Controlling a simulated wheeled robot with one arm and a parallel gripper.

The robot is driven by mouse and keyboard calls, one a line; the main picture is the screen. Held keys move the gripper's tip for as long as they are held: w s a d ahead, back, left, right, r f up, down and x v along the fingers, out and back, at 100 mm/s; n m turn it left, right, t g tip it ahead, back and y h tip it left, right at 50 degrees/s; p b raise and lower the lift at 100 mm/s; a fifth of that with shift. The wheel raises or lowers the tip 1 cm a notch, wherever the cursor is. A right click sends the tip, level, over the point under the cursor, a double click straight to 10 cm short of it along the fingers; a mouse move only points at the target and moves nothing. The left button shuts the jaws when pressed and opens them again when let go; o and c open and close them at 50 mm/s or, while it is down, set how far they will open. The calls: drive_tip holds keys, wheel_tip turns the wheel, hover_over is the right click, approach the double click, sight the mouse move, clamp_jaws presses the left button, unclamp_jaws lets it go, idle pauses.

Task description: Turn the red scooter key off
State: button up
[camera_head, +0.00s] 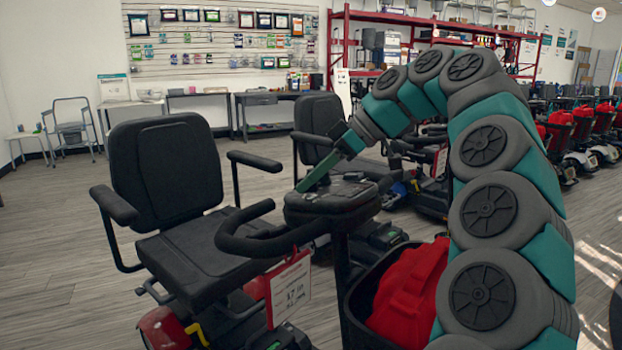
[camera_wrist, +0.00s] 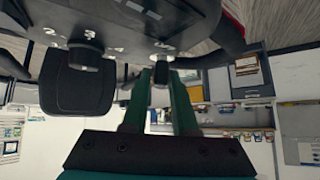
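The red scooter (camera_head: 165,328) stands at the left front, with a black seat, black handlebar and red body parts. Its dark console (camera_head: 332,197) sits at the top of the steering column; its face fills the top of the wrist view (camera_wrist: 130,25). My gripper (camera_head: 302,186) comes down onto the console from the upper right. In the wrist view its two green fingers (camera_wrist: 160,80) stand apart, their tips close to the console. A small dark knob-like part (camera_wrist: 160,74), perhaps the key, shows between the tips. I cannot tell whether the fingers touch it.
A price tag (camera_head: 290,288) hangs below the handlebar. A black basket (camera_head: 358,320) holds a red bag (camera_head: 408,292) beside my arm. Another dark knob (camera_wrist: 85,55) is on the console. More scooters stand behind and at the right; the floor at the left is clear.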

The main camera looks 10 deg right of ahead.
drive_tip(key=o, duration=0.3)
drive_tip(key=shift+s+r+p, duration=0.1)
drive_tip(key=shift+r+p, duration=0.3)
drive_tip(key=shift+r, duration=1.15)
drive_tip(key=shift+r, duration=0.2)
drive_tip(key=shift+d, duration=0.1)
drive_tip(key=s, duration=0.5)
drive_tip(key=s+r+b, duration=0.1)
drive_tip(key=s, duration=0.4)
drive_tip(key=s+b, duration=0.1)
drive_tip(key=s, duration=0.4)
drive_tip(key=shift+s+r, duration=0.25)
drive_tip(key=shift+s, duration=0.15)
